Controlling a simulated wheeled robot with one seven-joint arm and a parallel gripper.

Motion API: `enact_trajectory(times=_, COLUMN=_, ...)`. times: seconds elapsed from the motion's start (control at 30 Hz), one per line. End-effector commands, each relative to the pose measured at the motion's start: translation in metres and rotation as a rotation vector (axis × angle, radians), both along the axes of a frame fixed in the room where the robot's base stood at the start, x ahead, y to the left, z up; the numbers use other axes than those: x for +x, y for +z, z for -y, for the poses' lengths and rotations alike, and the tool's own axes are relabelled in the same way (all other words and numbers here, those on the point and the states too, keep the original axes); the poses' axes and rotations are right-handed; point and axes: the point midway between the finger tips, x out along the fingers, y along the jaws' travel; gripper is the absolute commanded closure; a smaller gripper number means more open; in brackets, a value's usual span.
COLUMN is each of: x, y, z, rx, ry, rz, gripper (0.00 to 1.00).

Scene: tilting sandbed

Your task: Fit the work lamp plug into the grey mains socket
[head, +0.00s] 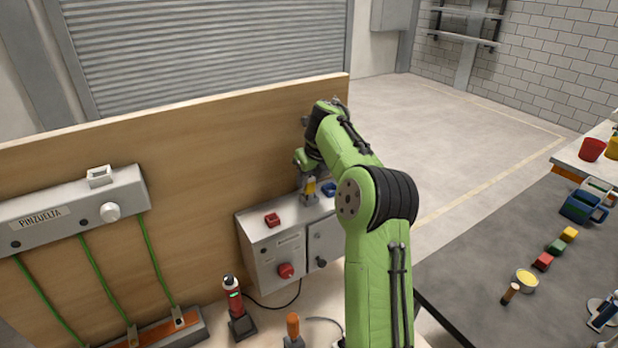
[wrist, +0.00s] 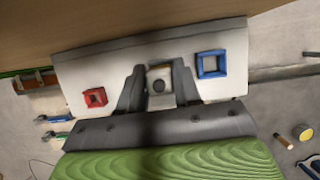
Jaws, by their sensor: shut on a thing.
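My gripper (head: 309,188) is above the top of the grey metal box (head: 268,245), between a red square socket (head: 272,220) and a blue square socket (head: 329,189). In the wrist view my gripper (wrist: 159,88) is shut on a small pale block with a dark round spot (wrist: 158,76), seemingly the work lamp plug. In the head view a bit of yellow shows at the fingers. The plug's underside and the box top beneath it are hidden, so I cannot tell whether it touches. A pale grey square socket (head: 99,175) stands on the rail at left.
The grey rail (head: 60,213) with a white knob is on the wooden panel (head: 190,150), green cables below. A red-and-black torch-like object (head: 236,300) and an orange-handled tool (head: 293,326) stand before the box. The dark table (head: 490,250) at right holds mugs and blocks.

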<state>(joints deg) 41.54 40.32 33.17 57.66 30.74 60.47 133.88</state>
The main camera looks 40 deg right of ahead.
Motion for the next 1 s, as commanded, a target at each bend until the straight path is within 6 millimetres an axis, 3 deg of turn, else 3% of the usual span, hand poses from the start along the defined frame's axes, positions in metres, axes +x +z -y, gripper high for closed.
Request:
enact_trajectory(times=0.87, x=0.000, y=-0.015, z=0.000, rx=0.000, ry=0.000, rz=-0.001, gripper=1.00)
enact_trajectory(times=0.9, x=0.000, y=-0.015, z=0.000, rx=0.001, ry=0.000, rz=-0.001, gripper=0.66)
enact_trajectory(times=1.0, x=0.000, y=-0.014, z=0.000, rx=0.000, ry=0.000, rz=-0.001, gripper=0.51)
